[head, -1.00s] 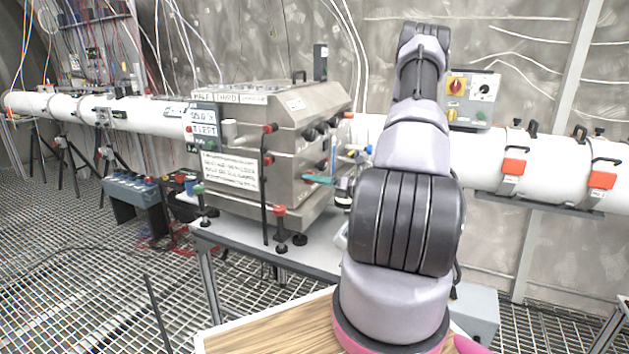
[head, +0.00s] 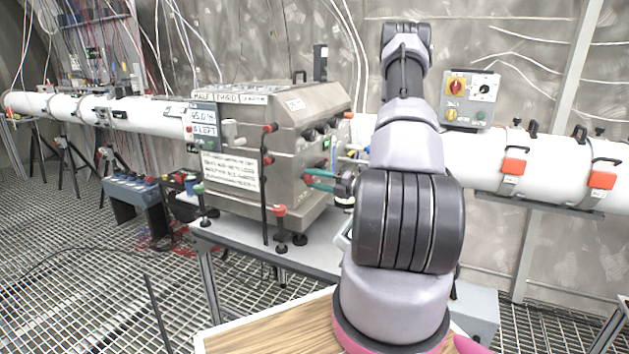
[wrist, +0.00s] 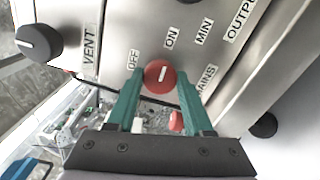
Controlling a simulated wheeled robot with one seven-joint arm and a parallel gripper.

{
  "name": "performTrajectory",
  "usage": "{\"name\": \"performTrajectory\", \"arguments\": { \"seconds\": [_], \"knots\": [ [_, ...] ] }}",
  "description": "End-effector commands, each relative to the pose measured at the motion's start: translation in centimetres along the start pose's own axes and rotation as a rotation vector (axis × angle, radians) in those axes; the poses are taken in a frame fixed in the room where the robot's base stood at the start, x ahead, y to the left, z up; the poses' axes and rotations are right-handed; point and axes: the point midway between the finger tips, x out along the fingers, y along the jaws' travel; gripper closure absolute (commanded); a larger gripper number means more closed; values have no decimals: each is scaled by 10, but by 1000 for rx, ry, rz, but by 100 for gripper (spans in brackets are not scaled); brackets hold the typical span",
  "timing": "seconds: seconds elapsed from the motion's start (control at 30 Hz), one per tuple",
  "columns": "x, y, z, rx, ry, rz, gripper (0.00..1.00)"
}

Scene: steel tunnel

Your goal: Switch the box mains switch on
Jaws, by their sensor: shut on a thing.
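The steel box (head: 285,150) stands on a bench in the head view, with dark knobs on its right-hand face. In the wrist view the mains switch (wrist: 160,77) is a round red knob with a short white line, on a steel panel with "OFF", "ON" and "MAINS" labels. In the head view my gripper (head: 320,178) is small beside the box's right face.
A dark knob (wrist: 39,43) by the "VENT" label sits left of the switch. A second red part (wrist: 176,122) shows between the fingers, below the switch. A grey control box (head: 468,98) stands on the white pipe (head: 550,170) at the right.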

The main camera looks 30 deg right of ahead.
Motion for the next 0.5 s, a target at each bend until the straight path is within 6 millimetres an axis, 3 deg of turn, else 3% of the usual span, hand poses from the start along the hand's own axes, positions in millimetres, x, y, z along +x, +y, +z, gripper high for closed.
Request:
{"name": "performTrajectory", "arguments": {
  "seconds": [0.5],
  "knots": [
    [-2, -1, 1, 55, -3, -3, 100]
  ]
}}
